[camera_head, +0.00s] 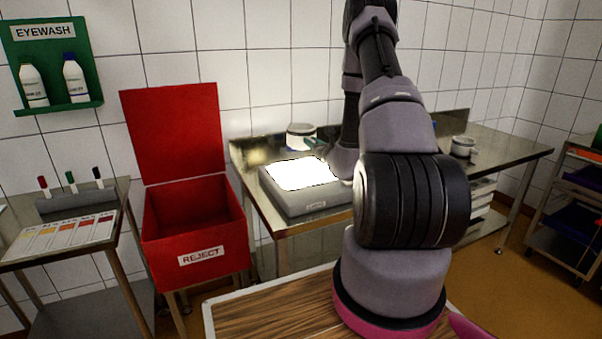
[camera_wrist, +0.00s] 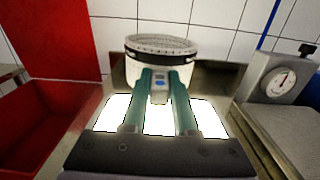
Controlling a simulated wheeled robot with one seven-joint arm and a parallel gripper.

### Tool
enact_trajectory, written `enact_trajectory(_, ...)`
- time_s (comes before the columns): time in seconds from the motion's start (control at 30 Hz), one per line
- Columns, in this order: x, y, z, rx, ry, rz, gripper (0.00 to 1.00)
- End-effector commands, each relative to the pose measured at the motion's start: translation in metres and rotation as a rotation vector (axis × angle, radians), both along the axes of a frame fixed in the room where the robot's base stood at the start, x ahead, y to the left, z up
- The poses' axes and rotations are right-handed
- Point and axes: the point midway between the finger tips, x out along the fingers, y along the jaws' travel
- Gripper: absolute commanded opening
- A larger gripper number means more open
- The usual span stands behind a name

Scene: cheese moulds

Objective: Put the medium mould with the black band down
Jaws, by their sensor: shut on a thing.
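The medium mould, white with a black band, shows in the wrist view (camera_wrist: 162,45) and in the head view (camera_head: 300,130). It is upright. A grey tab with a blue mark points from it towards me, between my teal fingers. My gripper (camera_wrist: 164,74) is shut on the mould at this near side; its fingers also show in the head view (camera_head: 313,143). The mould appears at the far side of the lit light box (camera_head: 318,206). I cannot tell whether its base touches anything. My arm hides part of the bench.
The steel bench (camera_head: 508,150) carries another pale mould (camera_head: 463,145) at right. A dial scale (camera_wrist: 277,78) stands right of the light box in the wrist view. An open red reject bin (camera_head: 195,225) is left of the bench. The tiled wall is close behind.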

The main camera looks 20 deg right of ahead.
Motion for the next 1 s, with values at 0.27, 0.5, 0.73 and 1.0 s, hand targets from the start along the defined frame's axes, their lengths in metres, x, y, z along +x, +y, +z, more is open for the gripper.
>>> enact_trajectory(0.27,0.004,-0.022,-0.034,-0.004,0.013,-0.002,0.0)
enact_trajectory(0.5,0.004,-0.021,-0.062,-0.005,0.011,-0.002,0.0)
enact_trajectory(0.73,0.004,-0.021,-0.094,-0.005,0.01,-0.002,0.0)
enact_trajectory(1.0,0.004,-0.021,-0.099,-0.007,0.008,-0.002,0.0)
